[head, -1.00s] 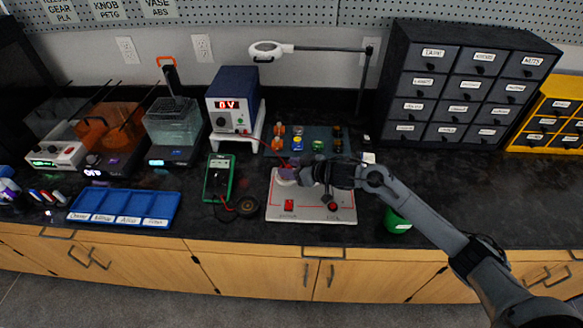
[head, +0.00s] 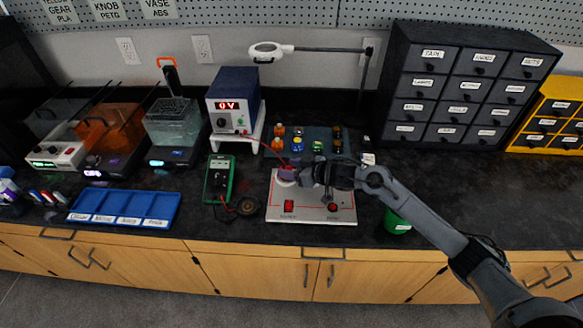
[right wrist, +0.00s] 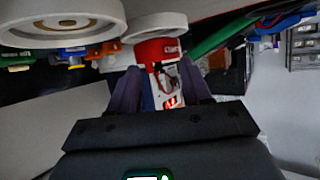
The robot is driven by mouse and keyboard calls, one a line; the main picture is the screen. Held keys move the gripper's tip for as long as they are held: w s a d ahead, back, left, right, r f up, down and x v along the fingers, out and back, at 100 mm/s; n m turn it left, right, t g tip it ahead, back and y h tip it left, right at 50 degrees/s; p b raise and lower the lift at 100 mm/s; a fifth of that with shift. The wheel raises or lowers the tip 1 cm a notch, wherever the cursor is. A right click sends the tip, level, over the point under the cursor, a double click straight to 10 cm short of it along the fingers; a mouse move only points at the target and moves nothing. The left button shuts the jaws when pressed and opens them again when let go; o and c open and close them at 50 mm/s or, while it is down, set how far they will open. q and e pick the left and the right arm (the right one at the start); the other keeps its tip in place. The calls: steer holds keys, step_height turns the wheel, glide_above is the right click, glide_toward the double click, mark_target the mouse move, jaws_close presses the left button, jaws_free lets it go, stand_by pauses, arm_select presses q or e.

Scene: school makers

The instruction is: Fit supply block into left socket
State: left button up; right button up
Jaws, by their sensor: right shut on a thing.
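My right gripper (head: 293,174) is low over the left rear part of the white board (head: 300,213) with red markings. The red end is right up against a white round piece (right wrist: 155,25), apparently the left socket. Whether the block is seated in it cannot be told. A larger white disc (right wrist: 60,25) shows to the left in that view. My left gripper is not in view.
A green multimeter (head: 219,180) and a blue tray (head: 125,207) lie left of the board. A power supply (head: 233,100) stands behind. A dark mat (head: 270,143) with colored parts lies behind the board. A green cup (head: 397,222) stands at its right.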

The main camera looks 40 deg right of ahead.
stand_by(0.4)
steer(key=shift+p, duration=0.45)
steer(key=shift+p, duration=0.35)
stand_by(0.7)
steer(key=shift+f, duration=0.6)
steer(key=o, duration=0.7)
steer(key=shift+o, duration=0.2)
